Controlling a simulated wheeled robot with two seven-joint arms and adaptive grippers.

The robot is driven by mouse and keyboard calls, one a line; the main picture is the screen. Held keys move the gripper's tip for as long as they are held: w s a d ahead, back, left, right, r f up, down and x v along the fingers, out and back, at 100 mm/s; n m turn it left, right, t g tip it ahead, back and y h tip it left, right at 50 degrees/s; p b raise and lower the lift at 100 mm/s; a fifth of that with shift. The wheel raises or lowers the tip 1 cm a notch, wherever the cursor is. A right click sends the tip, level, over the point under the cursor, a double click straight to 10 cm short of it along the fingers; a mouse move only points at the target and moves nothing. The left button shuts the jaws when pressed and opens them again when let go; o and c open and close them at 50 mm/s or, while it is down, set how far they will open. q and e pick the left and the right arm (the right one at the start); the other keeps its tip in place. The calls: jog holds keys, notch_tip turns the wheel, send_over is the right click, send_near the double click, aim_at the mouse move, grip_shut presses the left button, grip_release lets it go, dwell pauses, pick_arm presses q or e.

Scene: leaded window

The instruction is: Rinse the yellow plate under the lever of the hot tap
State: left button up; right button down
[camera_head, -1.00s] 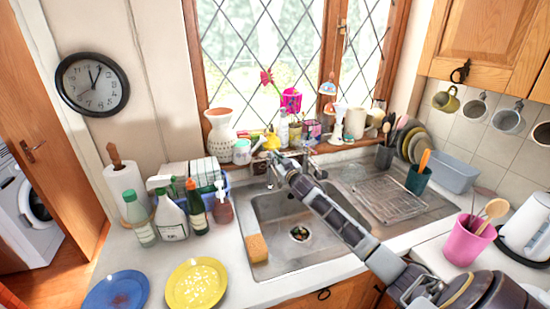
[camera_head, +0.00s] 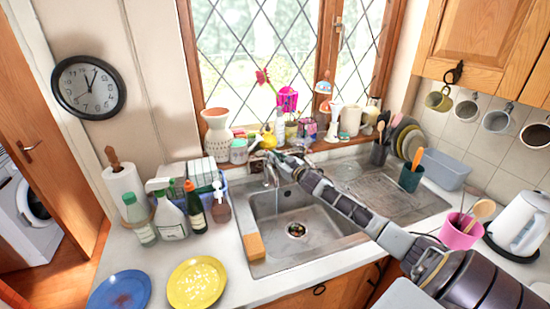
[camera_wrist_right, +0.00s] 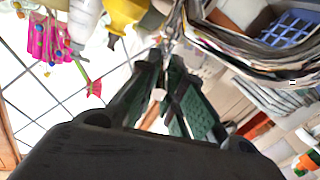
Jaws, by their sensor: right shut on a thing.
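The yellow plate (camera_head: 197,284) lies on the counter at the front left, with pale specks on its face. The tap (camera_head: 270,178) stands at the back left of the steel sink (camera_head: 262,222); I make out no water running from it. My right arm reaches across the sink. My right gripper (camera_head: 268,156) is at the top of the tap, shut on what seems to be its lever; the gripper hides most of it. In the right wrist view its fingers (camera_wrist_right: 164,62) close together at the tip, and the held part is barely visible. My left gripper is not in view.
A blue plate (camera_head: 120,291) lies left of the yellow one. A sponge (camera_head: 253,246) is at the sink's left edge. Several bottles (camera_head: 172,215) and a dish rack (camera_head: 205,176) crowd the left; a yellow watering can (camera_head: 269,140) and vases line the sill. The basin holds only its drain (camera_head: 296,230).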

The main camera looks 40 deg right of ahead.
jog(key=c, duration=1.5)
grip_release()
jog(key=shift+s, duration=0.25)
jog(key=s, duration=1.1)
jog(key=shift+s+d, duration=0.15)
jog(key=shift+s, duration=0.1)
jog(key=c, duration=0.5)
